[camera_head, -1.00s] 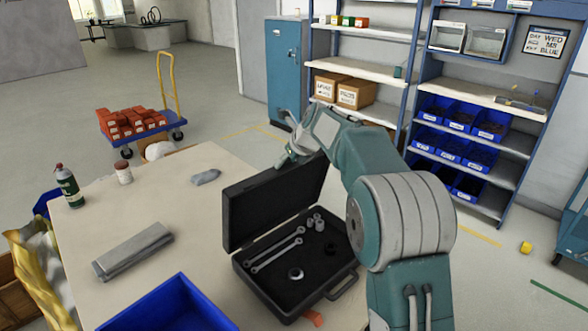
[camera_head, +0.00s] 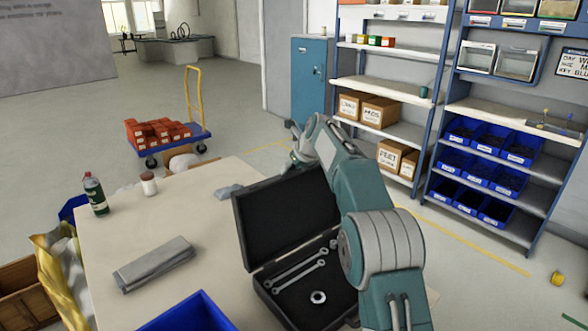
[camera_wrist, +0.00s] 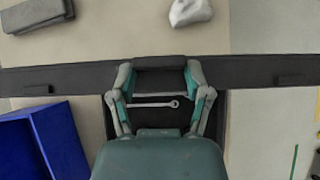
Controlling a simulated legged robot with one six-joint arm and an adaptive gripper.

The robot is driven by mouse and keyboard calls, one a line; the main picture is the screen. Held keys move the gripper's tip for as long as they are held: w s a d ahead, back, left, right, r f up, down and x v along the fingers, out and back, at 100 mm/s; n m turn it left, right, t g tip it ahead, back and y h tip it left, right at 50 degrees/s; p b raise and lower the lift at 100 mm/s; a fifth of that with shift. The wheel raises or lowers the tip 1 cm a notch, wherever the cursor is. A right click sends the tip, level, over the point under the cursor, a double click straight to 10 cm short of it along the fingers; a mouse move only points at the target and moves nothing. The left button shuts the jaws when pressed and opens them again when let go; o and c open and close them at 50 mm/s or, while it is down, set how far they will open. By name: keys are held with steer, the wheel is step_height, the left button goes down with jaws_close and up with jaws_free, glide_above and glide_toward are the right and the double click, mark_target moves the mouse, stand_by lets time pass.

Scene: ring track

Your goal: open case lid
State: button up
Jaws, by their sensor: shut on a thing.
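The black case (camera_head: 265,288) lies on the table with its lid (camera_head: 285,215) raised up and standing steeply at the back. Wrenches (camera_head: 300,270) and a metal ring (camera_head: 318,297) lie inside; my arm covers the right part of the case. My gripper is at the lid's upper edge, partly hidden behind my wrist in the head view. In the wrist view, my gripper (camera_wrist: 160,78) is shut on the lid, whose dark edge (camera_wrist: 65,78) runs across the picture. A wrench (camera_wrist: 155,104) shows between the fingers.
A green bottle (camera_head: 95,194) and a white jar (camera_head: 148,184) stand at the table's far left. A grey-blue cloth (camera_head: 228,191) lies behind the lid. Shelves (camera_head: 395,88) stand beyond the table.

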steer(key=shift+s+f+g, duration=0.1)
steer(key=shift+f+g, duration=0.2)
steer(key=shift+f, duration=0.45)
steer(key=o, duration=1.3)
steer(key=shift+a, duration=0.15)
steer(key=shift+o, duration=0.2)
steer(key=shift+s+d+r, duration=0.15)
steer(key=shift+d+r, duration=0.1)
steer(key=shift+r, duration=0.1)
steer(key=v, duration=1.1)
steer(key=shift+r, duration=0.2)
steer(key=shift+s+a, duration=0.1)
steer(key=shift+a, duration=0.05)
